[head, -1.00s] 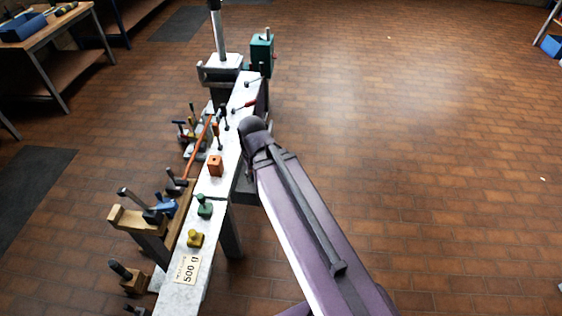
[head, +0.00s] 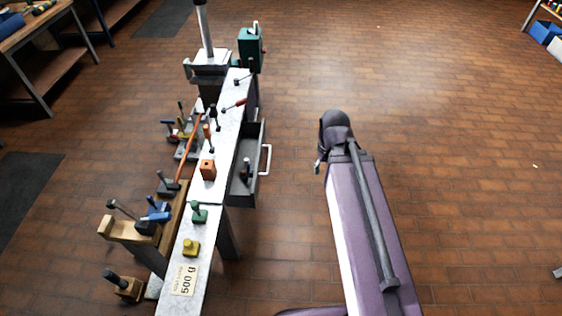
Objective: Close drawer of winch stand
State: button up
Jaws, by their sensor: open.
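The winch stand (head: 222,157) is a long, narrow bench with a pale top, left of centre in the head view. Its dark grey drawer (head: 245,190) stands open, sticking out from the right side of the bench. A pale bar handle (head: 266,160) is on the drawer's outer face. A small dark object lies inside the drawer. My purple arm reaches up the picture to the right of the drawer, apart from it. Only a small part of my gripper (head: 318,165) shows at the arm's far end; its fingers are mostly hidden behind the arm.
An orange block (head: 208,170), a green knob (head: 199,212) and a yellow knob (head: 191,247) stand on the bench top. A mast (head: 205,30) and a teal box (head: 250,48) are at its far end. The brick floor right of the drawer is clear.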

aim_at(251, 145)
jog(key=z, duration=1.5)
jog(key=i, duration=0.6)
jog(key=u, duration=3.1)
jog(key=i, duration=0.1)
jog(key=z, duration=0.9)
